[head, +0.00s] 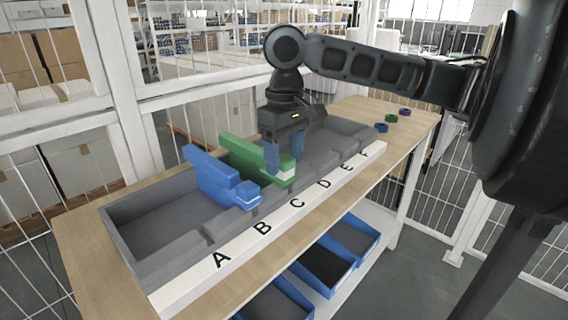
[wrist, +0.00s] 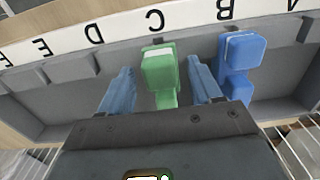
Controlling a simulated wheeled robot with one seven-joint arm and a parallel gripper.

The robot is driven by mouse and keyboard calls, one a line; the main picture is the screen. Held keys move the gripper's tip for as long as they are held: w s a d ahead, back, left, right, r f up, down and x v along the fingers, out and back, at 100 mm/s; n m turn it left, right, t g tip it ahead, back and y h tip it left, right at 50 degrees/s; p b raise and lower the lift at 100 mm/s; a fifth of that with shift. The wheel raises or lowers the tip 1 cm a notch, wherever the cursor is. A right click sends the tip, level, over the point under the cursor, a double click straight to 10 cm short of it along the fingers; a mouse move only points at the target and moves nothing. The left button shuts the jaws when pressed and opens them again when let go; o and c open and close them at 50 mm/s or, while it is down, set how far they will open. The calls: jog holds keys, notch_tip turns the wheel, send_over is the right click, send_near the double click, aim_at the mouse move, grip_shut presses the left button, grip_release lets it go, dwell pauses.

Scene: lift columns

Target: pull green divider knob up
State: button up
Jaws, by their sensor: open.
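The green divider (head: 250,158) stands across the grey tray near the letter C. Its knob (head: 287,170) is a green block with a pale face at the front end. In the wrist view the green knob (wrist: 159,66) lies between the two blue fingers, with a gap on each side. My gripper (head: 284,160) is open above the tray, its fingers down around the knob end of the divider. In the wrist view my gripper (wrist: 160,85) holds nothing. The head view partly hides the far finger's relation to the knob.
A blue divider (head: 213,178) stands left of the green one near B; in the wrist view it (wrist: 240,60) is close beside one finger. The grey tray (head: 125,215) sits on a wooden table (head: 85,255). Small coloured rings (head: 391,116) lie at the table's far right. Blue bins (head: 325,268) are below.

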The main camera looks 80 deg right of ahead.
aim_at(284, 158)
jog(key=shift+r+p, duration=4.15)
jog(key=shift+r, duration=0.3)
